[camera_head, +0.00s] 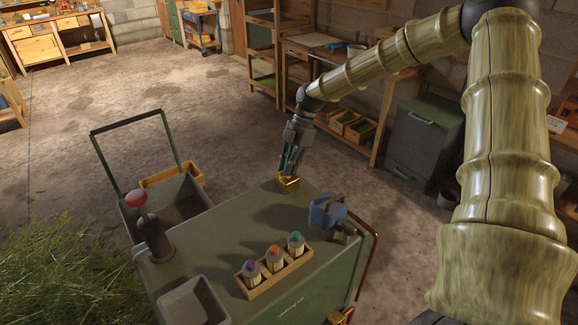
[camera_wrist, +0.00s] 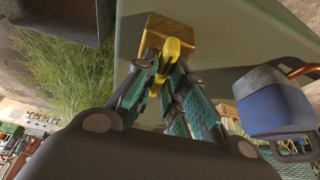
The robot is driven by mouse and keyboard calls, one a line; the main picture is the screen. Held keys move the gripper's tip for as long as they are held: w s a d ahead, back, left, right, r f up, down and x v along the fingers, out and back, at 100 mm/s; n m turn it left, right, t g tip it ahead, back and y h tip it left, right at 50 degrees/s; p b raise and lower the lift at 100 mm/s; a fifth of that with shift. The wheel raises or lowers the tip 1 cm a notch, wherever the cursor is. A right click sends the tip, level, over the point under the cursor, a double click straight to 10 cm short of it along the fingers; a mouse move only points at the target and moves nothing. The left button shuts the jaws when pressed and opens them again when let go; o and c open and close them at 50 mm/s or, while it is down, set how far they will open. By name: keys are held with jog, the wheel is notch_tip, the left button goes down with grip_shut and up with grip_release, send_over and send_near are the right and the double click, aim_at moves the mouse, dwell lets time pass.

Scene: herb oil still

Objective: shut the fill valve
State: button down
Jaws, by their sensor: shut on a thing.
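A brass-yellow valve block (camera_head: 288,184) sits at the far edge of the green cabinet top (camera_head: 225,225). I take it for the fill valve. In the wrist view the block (camera_wrist: 183,32) lies just beyond my fingers, with a yellow handle (camera_wrist: 172,50) standing out from it. My gripper (camera_head: 289,170) points down onto the valve from above. In the wrist view my gripper (camera_wrist: 168,72) is shut on the yellow handle, one finger on each side. The fingers hide part of the handle, so its exact angle is hard to tell.
A blue jug-like container (camera_head: 326,211) stands right of the valve, close to my fingers in the wrist view (camera_wrist: 278,106). A wooden rack (camera_head: 273,274) holds three capped bottles. A dark cylinder with a red top (camera_head: 152,235) stands left. A copper pipe (camera_head: 367,262) runs down the right side.

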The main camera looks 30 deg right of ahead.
dwell(0.4)
jog(key=c, duration=1.5)
grip_release()
jog(key=v, duration=1.2)
jog(key=shift+r, duration=0.1)
